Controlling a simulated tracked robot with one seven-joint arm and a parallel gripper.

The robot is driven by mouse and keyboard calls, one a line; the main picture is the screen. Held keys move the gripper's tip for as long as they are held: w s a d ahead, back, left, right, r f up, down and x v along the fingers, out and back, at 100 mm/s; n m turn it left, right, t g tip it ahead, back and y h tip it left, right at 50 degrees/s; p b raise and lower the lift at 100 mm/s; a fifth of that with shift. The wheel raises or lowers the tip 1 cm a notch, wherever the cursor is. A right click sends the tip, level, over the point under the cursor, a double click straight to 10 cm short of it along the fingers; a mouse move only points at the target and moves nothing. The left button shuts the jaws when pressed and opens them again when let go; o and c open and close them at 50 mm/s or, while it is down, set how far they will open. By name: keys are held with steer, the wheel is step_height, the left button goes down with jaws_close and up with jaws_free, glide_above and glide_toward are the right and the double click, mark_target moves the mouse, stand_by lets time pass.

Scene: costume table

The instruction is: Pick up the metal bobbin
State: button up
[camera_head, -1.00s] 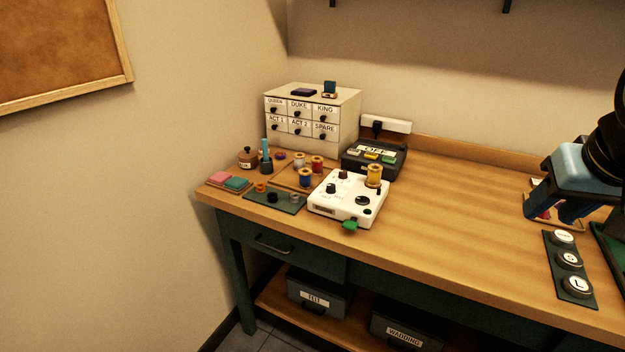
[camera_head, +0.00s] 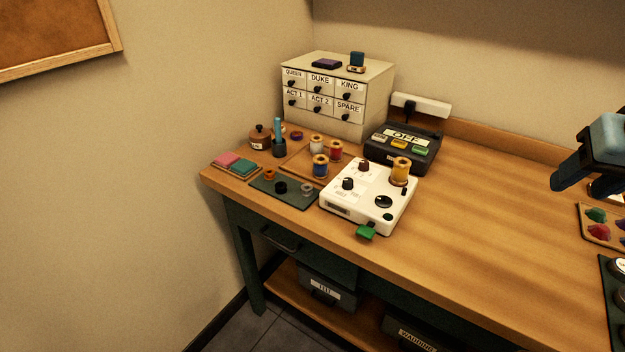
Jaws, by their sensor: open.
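A small grey bobbin, which looks like the metal one (camera_head: 307,188), sits at the right end of a dark green mat (camera_head: 296,200) near the table's front left. A black bobbin (camera_head: 280,187) and an orange-brown one (camera_head: 269,174) sit on the same mat. My gripper (camera_head: 568,184) is at the far right of the view, above the table. Its dark blue fingers are apart with nothing seen between them. It is far from the bobbin, across the bare tabletop.
A white machine (camera_head: 368,198) with knobs and a yellow spool stands just right of the mat. Thread spools stand on a wooden tray (camera_head: 296,165) behind it. A drawer cabinet (camera_head: 338,92) and a black box labelled OFF (camera_head: 402,148) are behind. The tabletop (camera_head: 480,215) right of the machine is clear.

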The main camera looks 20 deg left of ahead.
steer(key=shift+o, duration=1.3)
steer(key=shift+n+t+y, duration=0.4)
steer(key=shift+n+y, duration=0.1)
steer(key=shift+y, duration=0.3)
steer(key=w+a, duration=0.1)
steer(key=w, duration=0.1)
steer(key=w+a, duration=0.2)
steer(key=shift+w+a+r, duration=0.15)
steer(key=shift+w+r, duration=0.05)
steer(key=shift+w, duration=0.05)
steer(key=w+a+f+t+y, duration=0.1)
steer(key=w+a, duration=0.4)
steer(key=a, duration=0.5)
steer(key=w+a+f+t+y, duration=0.15)
steer(key=w+a, duration=0.35)
steer(key=a, duration=0.5)
steer(key=w+a+f+t+y, duration=0.15)
steer(key=w+a, duration=0.35)
steer(key=a, duration=0.5)
steer(key=s+a+f+m+t, duration=0.1)
steer(key=s+a+f, duration=0.1)
steer(key=a+f, duration=0.4)
steer(key=s+a+f+m+t+h, duration=0.1)
steer(key=s+a+f+t+h, duration=0.1)
steer(key=s+a+f+h, duration=0.5)
steer(key=t, duration=0.1)
glide_toward(308, 186)
steer(key=x, duration=0.7)
steer(key=shift+w+f, duration=0.1)
steer(key=shift+w, duration=0.05)
